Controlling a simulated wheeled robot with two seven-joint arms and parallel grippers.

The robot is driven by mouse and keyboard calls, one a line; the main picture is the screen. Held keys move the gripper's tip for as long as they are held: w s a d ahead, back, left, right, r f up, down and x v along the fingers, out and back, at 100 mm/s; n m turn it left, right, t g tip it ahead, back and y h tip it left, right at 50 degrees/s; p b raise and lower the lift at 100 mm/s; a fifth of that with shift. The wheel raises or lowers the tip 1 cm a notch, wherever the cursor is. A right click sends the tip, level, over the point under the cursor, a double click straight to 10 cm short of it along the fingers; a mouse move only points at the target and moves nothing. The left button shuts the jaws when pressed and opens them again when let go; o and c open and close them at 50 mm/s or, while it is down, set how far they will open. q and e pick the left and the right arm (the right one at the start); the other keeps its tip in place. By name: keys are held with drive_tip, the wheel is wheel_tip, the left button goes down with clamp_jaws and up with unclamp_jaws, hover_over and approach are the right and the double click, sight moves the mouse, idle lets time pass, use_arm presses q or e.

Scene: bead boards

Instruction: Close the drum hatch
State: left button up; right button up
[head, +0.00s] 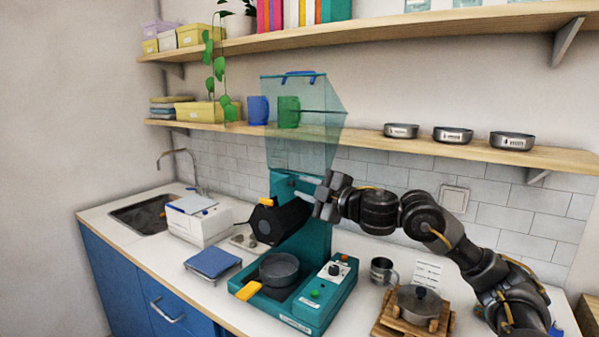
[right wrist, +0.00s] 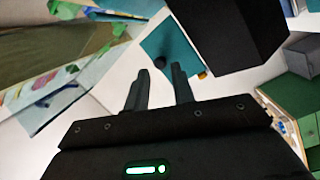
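The teal machine (head: 303,243) stands on the counter with a black drum (head: 283,219) on its front. A small orange tab (head: 267,201) shows at the drum's upper left. I cannot tell which part is the hatch or how far it is open. My right gripper (head: 318,198) is just right of the drum, close to the machine's column. In the right wrist view its two fingers (right wrist: 160,88) are apart with nothing between them. A large dark block (right wrist: 232,32), likely the drum, is beyond them at the upper right. My left gripper is not in view.
A clear hopper (head: 300,110) rises above the machine. A dark pan (head: 279,270) sits on its base beside a control panel (head: 334,270). A metal mug (head: 383,270) and a lidded pot (head: 419,304) stand right. A white box (head: 200,226) and blue tray (head: 212,262) are left.

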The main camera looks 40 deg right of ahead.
sight(277, 183)
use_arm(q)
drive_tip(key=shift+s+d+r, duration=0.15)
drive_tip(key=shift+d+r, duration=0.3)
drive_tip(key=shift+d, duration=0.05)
use_arm(e)
drive_tip(key=shift+w+a, duration=0.1)
drive_tip(key=shift+w, duration=1.2)
drive_tip(key=shift+c, duration=0.2)
